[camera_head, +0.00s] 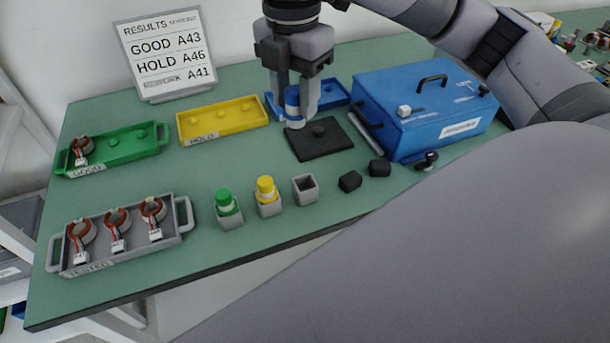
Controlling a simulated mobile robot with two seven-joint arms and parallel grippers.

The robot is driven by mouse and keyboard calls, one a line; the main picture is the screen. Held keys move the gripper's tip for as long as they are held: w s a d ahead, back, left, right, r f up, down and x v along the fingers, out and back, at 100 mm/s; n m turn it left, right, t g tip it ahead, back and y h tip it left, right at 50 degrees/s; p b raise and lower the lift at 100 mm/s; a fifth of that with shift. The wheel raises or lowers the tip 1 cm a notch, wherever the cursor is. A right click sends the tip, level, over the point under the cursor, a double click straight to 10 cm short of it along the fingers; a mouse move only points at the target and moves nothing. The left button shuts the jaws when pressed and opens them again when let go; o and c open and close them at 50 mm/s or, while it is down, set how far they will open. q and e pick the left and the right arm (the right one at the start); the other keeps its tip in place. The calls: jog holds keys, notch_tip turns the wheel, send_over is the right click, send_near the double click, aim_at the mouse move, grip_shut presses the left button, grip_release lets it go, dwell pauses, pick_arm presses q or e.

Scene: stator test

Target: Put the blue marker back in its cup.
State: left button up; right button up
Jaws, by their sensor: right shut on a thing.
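My right gripper (294,108) is shut on the blue marker (292,97). The marker has a blue upper part and a pale lower part, and is held roughly upright between the fingers, in front of the blue tray and near the black pad's back edge. Whether it touches anything below is unclear. An empty grey square cup (305,191) stands nearer the front edge, below and slightly right of the gripper. A green marker (226,203) and a yellow marker (266,189) stand in similar cups to its left. My left gripper is not in view.
A black pad (312,147) lies between gripper and cup. Two black blocks (350,181) sit right of the cup. A blue box (440,115) stands right. Green (125,155), yellow (200,130), blue (335,101) and grey (178,238) trays and a sign (167,50) occupy the table.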

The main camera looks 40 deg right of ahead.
jog(key=n, duration=0.1)
jog(key=r+n, duration=0.1)
jog(key=n, duration=0.1)
jog(key=r+n, duration=0.1)
jog(key=n, duration=0.1)
jog(key=shift+s+d+b, duration=0.2)
jog(key=shift+d+b, duration=0.15)
jog(key=shift+d, duration=0.05)
jog(key=n, duration=0.1)
jog(key=r+n, duration=0.1)
jog(key=n, duration=0.2)
jog(key=shift+s+d+r, duration=0.2)
jog(key=shift+d, duration=0.05)
jog(key=shift+f+b, duration=0.35)
jog(key=shift+b, duration=0.05)
notch_tip(320, 180, down, 19)
jog(key=b, duration=0.2)
jog(key=shift+b, duration=0.35)
jog(key=shift+f, duration=0.1)
jog(key=shift+f, duration=0.15)
jog(key=shift+f+p, duration=0.25)
jog(key=shift+p, duration=0.05)
jog(key=o, duration=1)
